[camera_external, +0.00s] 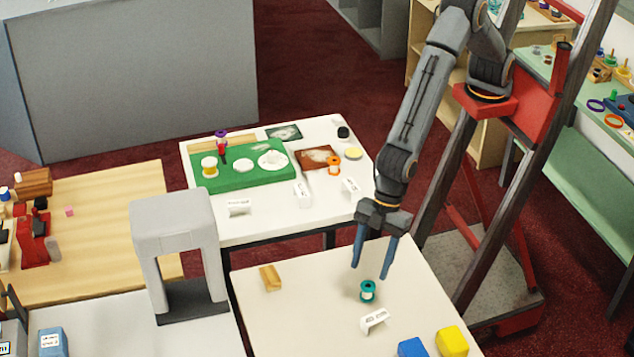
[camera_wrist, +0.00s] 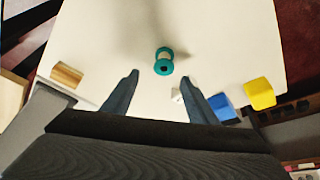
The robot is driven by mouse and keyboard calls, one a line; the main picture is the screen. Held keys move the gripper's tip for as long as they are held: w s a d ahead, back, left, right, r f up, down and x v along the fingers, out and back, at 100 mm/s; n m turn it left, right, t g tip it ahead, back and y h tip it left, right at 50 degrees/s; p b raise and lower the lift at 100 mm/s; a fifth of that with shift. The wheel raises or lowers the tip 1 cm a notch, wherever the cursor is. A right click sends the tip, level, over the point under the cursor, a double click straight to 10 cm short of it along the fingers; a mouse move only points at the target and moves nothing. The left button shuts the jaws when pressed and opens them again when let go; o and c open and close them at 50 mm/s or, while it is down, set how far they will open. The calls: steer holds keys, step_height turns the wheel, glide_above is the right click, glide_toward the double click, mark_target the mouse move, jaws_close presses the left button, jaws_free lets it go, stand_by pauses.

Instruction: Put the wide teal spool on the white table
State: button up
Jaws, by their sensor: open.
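The teal spool (camera_external: 367,291) stands upright on the near cream-white table (camera_external: 310,313). It has a pale label on its side. It also shows in the wrist view (camera_wrist: 164,62), just beyond and between my fingertips. My gripper (camera_external: 374,266) is open and empty, pointing down above the spool, with a gap between the fingertips and it. My gripper also shows in the wrist view (camera_wrist: 162,74). A second white table (camera_external: 270,230) stands behind, holding a green mat (camera_external: 236,179) and several small items. I cannot tell which white table the task names.
On the near table are a wooden block (camera_external: 270,278), a small white sign (camera_external: 374,319), a blue block (camera_external: 412,347) and a yellow block (camera_external: 452,341). A grey arch-shaped stand (camera_external: 175,225) rises at the left. Several white signs stand on the back table's front part.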

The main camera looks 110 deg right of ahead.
mark_target(367, 282)
steer(key=shift+p+x, duration=0.3)
steer(key=shift+x, duration=0.8)
steer(key=f+p, duration=0.2)
steer(key=f, duration=0.1)
steer(key=shift+a+f, duration=0.35)
steer(key=shift+a, duration=0.05)
steer(key=shift+w+a+f, duration=0.2)
steer(key=shift+w+f, duration=0.05)
steer(key=shift+f, duration=0.4)
steer(key=c, duration=1.2)
